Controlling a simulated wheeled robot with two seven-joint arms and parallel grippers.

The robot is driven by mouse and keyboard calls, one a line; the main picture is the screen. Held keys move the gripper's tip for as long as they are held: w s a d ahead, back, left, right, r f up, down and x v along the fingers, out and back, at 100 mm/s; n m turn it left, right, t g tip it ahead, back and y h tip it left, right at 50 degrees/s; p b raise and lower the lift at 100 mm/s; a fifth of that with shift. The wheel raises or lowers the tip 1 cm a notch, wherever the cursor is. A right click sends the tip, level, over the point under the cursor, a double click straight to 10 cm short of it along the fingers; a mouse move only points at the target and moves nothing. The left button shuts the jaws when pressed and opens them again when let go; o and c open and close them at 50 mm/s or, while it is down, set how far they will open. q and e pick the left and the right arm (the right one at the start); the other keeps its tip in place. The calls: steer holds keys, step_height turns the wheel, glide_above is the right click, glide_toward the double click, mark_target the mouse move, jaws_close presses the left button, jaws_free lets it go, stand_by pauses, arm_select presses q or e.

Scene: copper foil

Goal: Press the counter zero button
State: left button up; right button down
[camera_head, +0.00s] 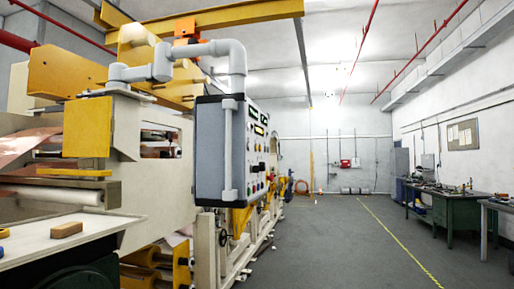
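A grey control box (222,150) hangs from a grey pipe arm at the left centre. Its front panel (257,150) faces right and shows at a steep angle. It carries small green-lit displays (257,120) near the top and several small buttons and knobs below, some red. The buttons are too small to tell which is the counter zero button. Neither of my grippers is in view.
A large cream and yellow machine (90,120) with copper foil (28,148) fills the left. A white shelf (65,238) holds a small wooden block (66,230). The grey floor (330,240) is clear in the middle. Green workbenches (445,205) stand along the right wall.

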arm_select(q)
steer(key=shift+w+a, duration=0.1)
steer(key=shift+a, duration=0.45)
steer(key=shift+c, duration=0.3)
